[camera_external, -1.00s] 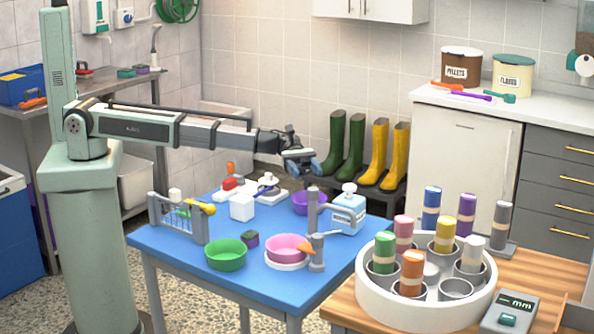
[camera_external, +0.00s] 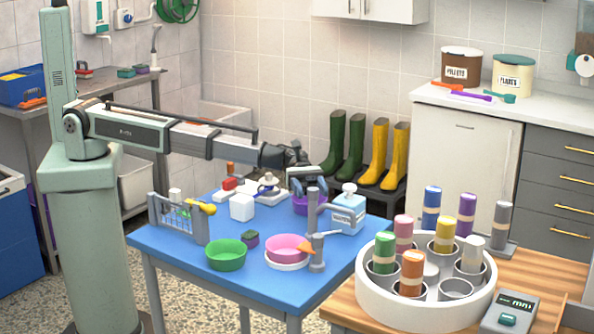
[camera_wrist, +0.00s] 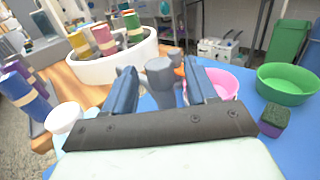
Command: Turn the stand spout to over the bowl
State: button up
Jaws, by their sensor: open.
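A grey stand (camera_external: 313,210) rises near the right front of the blue table. The pink bowl (camera_external: 287,246) sits on a white dish beside the stand's foot. My gripper (camera_external: 308,176) is open and empty, above and behind the stand. In the wrist view, the stand (camera_wrist: 161,76) shows between my fingers (camera_wrist: 158,68); I cannot tell the gap.
The blue-white pump bottle (camera_external: 348,212) stands close right of the stand. A white round tray (camera_external: 365,300) with several colored tubes is on the wooden counter at right.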

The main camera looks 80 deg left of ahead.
jog(key=shift+d, duration=1.1)
grip_shut()
